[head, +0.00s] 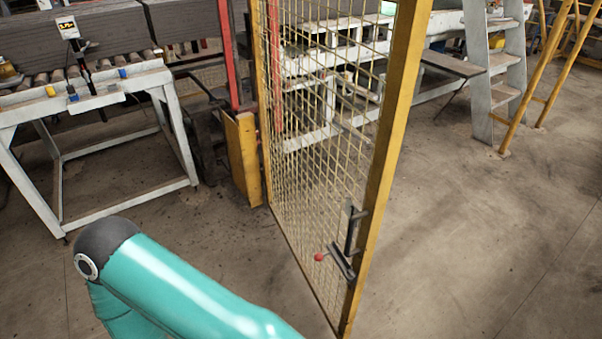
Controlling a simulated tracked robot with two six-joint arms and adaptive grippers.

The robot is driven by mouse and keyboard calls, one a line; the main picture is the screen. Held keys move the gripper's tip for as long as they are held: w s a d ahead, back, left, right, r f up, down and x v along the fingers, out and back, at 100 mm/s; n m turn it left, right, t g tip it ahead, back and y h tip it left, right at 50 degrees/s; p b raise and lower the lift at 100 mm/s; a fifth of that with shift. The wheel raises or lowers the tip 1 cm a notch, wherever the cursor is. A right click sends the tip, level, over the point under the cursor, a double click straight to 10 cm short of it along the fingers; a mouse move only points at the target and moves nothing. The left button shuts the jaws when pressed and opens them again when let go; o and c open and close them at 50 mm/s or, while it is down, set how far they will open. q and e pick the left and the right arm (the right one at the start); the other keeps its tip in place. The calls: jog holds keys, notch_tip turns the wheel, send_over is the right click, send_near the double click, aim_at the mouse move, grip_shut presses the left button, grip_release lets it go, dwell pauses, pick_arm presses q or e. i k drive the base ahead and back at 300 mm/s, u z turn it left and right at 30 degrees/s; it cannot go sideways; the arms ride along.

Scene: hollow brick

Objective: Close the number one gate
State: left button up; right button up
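A yellow-framed mesh gate (385,150) stands open in the middle of the head view, swung out towards me at an angle. Its hinge side is at the back left, by a yellow post (243,160). A dark latch handle (341,262) with a red knob (319,257) sits low on its near edge. No number shows on the gate. A teal arm link of mine crosses the bottom left, apart from the gate. Neither gripper is in view.
A white roller table (120,85) with grey blocks on it stands at the left. White racks (325,75) stand behind the mesh. A grey stepladder (490,75) and yellow railings (540,85) are at the back right. The concrete floor (480,230) right of the gate is clear.

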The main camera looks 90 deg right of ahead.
aim_at(410, 32)
jog(key=z, duration=0.4)
jog(key=i, duration=0.35)
jog(key=z, duration=2.25)
jog(key=k, duration=0.55)
jog(key=z, duration=0.4)
jog(key=i, duration=0.55)
jog(key=u, duration=0.25)
